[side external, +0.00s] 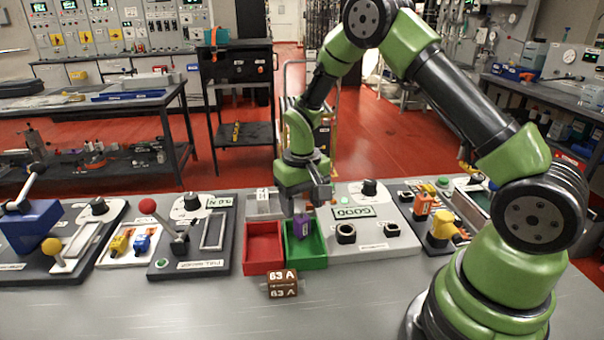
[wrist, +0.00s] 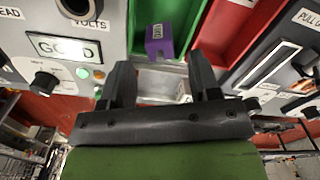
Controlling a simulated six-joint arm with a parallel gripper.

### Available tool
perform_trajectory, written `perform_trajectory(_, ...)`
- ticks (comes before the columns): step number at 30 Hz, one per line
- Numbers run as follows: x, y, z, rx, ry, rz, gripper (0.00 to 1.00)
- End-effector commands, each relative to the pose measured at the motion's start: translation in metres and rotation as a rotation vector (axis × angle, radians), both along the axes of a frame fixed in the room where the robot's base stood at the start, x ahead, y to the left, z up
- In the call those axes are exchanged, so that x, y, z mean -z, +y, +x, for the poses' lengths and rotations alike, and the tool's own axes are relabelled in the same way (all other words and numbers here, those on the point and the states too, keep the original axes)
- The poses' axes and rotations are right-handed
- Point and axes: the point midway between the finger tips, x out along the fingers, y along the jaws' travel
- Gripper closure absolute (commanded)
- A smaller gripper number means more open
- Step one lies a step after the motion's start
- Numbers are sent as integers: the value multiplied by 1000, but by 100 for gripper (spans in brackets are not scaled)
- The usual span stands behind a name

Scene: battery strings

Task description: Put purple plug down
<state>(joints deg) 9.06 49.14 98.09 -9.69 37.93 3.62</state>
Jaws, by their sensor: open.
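The purple plug (side external: 302,227) is in the green bin (side external: 306,261), near its back part in the side view. In the wrist view the plug (wrist: 158,40) shows inside the green bin (wrist: 181,14), with a white label on it. My gripper (side external: 309,203) is just above the back of the bin and the plug. In the wrist view my gripper's two dark fingers (wrist: 161,72) are spread apart with nothing between them, and the plug lies just beyond the tips. Whether the plug rests fully on the bin floor is hard to tell.
The red bin (side external: 263,243) stands directly beside the green bin and looks empty. The grey tester panel (side external: 375,232) with a display reading GOOD and two dark sockets is to the right. A brown 63 A block (side external: 282,284) lies in front.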

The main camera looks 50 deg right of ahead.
Motion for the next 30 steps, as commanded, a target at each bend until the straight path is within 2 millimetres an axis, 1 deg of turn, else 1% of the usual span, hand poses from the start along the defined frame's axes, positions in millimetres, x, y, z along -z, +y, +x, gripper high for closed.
perform_trajectory(1,-14,0,1,-1,-8,-1,43)
perform_trajectory(6,-51,0,1,-1,-6,-1,43)
perform_trajectory(10,-72,0,1,-1,-4,-2,43)
perform_trajectory(16,-92,2,-2,0,-13,1,43)
perform_trajectory(17,-98,3,-3,-1,-23,1,43)
perform_trajectory(19,-115,9,-9,-3,-58,5,43)
perform_trajectory(20,-125,12,-13,-3,-78,9,43)
perform_trajectory(21,-139,17,-20,-3,-109,13,43)
perform_trajectory(23,-161,25,-33,-5,-163,22,43)
perform_trajectory(24,-174,31,-44,-7,-201,30,43)
perform_trajectory(26,-193,39,-62,-9,-256,43,43)
perform_trajectory(27,-203,44,-74,-11,-293,52,43)
perform_trajectory(29,-216,52,-93,-15,-348,67,43)
perform_trajectory(30,-223,56,-107,-17,-386,77,43)
